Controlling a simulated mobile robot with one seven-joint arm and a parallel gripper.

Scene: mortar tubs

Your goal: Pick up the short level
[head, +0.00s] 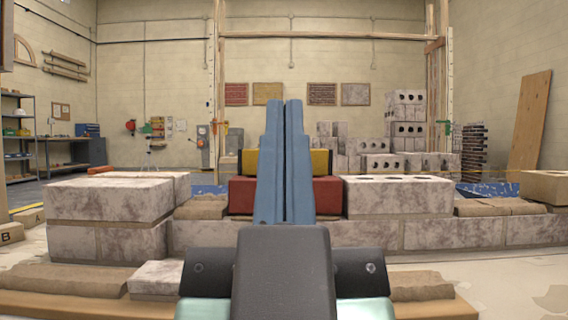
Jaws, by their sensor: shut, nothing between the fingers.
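My gripper (284,105) stands in the middle of the head view with its two long blue fingers closed together and nothing between them. I cannot make out the short level for certain.
A low block wall (440,233) runs across in front of me, with a hollow block (398,195) on it to the right. Brown slabs (72,277) lie in front. A wooden board (529,120) leans at the back right. Shelves (18,130) stand far left.

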